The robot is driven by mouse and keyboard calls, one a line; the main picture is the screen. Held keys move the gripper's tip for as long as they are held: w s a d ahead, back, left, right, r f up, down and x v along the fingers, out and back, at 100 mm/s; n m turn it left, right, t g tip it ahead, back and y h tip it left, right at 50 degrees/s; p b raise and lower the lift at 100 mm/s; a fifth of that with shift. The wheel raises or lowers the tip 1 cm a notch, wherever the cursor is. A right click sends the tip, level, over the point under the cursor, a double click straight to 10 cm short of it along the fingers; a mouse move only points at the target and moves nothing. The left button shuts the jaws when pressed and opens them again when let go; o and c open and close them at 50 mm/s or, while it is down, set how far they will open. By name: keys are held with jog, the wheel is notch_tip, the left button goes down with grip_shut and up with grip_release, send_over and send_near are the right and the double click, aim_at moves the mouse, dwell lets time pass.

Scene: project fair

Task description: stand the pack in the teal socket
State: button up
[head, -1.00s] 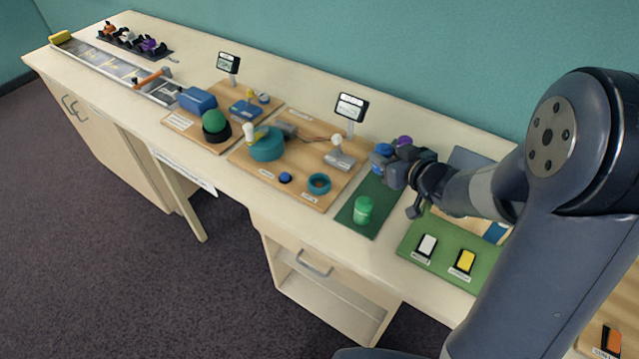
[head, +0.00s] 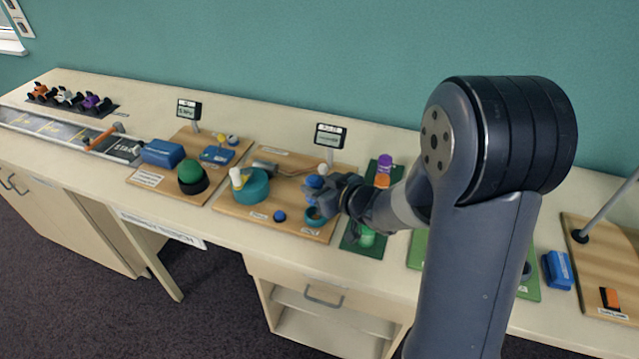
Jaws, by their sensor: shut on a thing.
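My gripper (head: 324,187) is shut on a blue pack (head: 314,182) and holds it over the wooden board. The pack's lower part is hidden by the jaws. The teal socket (head: 315,222), a small ring, lies just below the gripper in the picture, at the board's front right. The gripper and arm partly hide it. The pack shows above the socket in the picture; I cannot tell its height or whether it is lined up with the socket.
A green mat (head: 352,246) right of the board bears a purple pack (head: 385,161), an orange pack (head: 382,180) and a green pack (head: 367,238). A larger teal drum (head: 254,188), a blue button (head: 280,216) and a white-knobbed lever (head: 322,168) are on the board.

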jog(key=shift+d+f+b, duration=0.25)
jog(key=shift+f+b, duration=0.25)
jog(key=shift+f, duration=0.15)
notch_tip(320, 180, down, 4)
jog(key=b, duration=0.4)
jog(key=shift+f, duration=0.15)
jog(key=shift+f+b, duration=0.5)
jog(key=shift+f, duration=0.15)
dwell(0.9)
jog(key=o, duration=0.7)
jog(key=shift+r, duration=0.1)
jog(key=shift+o, duration=0.2)
jog(key=p+v, duration=0.5)
jog(key=v, duration=0.6)
jog(key=shift+a, duration=0.1)
